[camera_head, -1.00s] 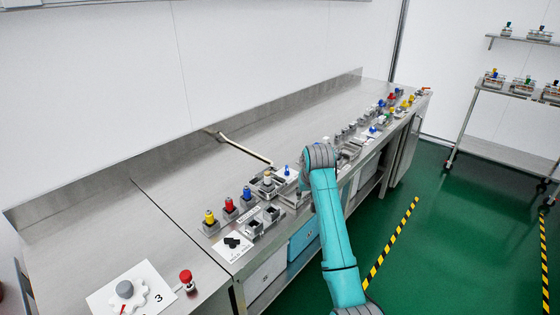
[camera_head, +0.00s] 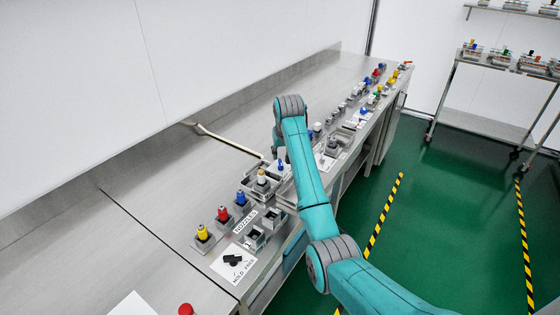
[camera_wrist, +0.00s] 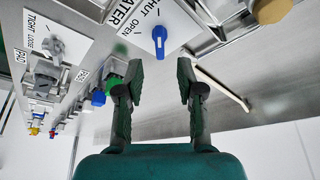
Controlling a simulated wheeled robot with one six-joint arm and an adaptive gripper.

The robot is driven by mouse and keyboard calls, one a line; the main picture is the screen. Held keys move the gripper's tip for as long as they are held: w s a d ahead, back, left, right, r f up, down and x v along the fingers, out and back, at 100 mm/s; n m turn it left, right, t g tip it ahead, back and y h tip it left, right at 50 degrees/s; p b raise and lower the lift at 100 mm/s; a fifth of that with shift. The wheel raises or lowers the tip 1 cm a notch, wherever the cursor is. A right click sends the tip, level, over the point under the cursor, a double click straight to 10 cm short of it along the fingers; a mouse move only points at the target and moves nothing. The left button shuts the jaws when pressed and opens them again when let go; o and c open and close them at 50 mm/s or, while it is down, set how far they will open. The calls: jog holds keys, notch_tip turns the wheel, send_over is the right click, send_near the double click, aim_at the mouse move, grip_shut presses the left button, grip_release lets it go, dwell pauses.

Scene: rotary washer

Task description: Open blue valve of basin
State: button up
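The blue valve (camera_wrist: 160,40) is a small knob on a white plate (camera_wrist: 140,22) marked SHUT, OPEN and WATER in the wrist view. In the head view the blue valve (camera_head: 281,167) sits on the counter near the metal spout pipe (camera_head: 228,140). My gripper (camera_wrist: 159,78) is open and empty, with its fingers on either side below the knob in the picture and apart from it. In the head view my gripper (camera_head: 278,150) hangs near the valve, partly hidden by my arm.
Yellow (camera_head: 202,232), red (camera_head: 223,213) and blue (camera_head: 241,198) nozzles stand left of the valve in the head view. A green part (camera_wrist: 112,82) and a grey clamp on a TIGHT/LOOSE plate (camera_wrist: 65,45) lie left in the wrist view. The counter behind is clear.

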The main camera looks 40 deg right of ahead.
aim_at(281, 162)
jog(key=x, duration=0.5)
jog(key=shift+w+d+f, duration=0.1)
jog(key=shift+w+f, duration=0.05)
jog(key=shift+f, duration=0.2)
grip_shut()
